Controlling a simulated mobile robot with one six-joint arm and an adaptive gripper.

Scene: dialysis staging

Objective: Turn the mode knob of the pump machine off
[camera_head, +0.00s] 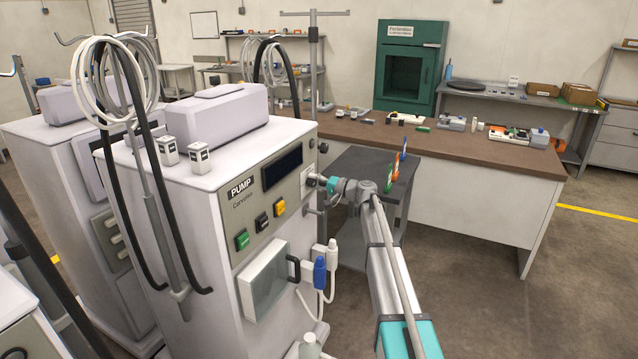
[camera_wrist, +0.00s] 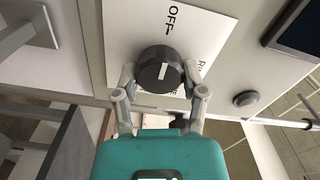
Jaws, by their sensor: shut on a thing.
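The pump machine (camera_head: 230,200) is a tall white cabinet with a grey panel marked PUMP. My gripper (camera_head: 322,181) reaches the panel's right end, where the knob cannot be made out in the head view. In the wrist view, the mode knob (camera_wrist: 150,60) is round and black with a short white mark. It sits on a white label plate (camera_wrist: 205,25). OFF is printed above the knob; the other lettering is partly covered. The white mark runs nearly up and down, but which end points is unclear. My gripper (camera_wrist: 161,78) has one finger on each side of the knob, shut on it.
Green, black and yellow buttons (camera_head: 262,221) sit on the panel, left of my gripper. A dark screen (camera_head: 282,167) is above them. A grey cart (camera_head: 360,165) stands close behind my arm. A long brown-topped bench (camera_head: 470,148) is beyond it.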

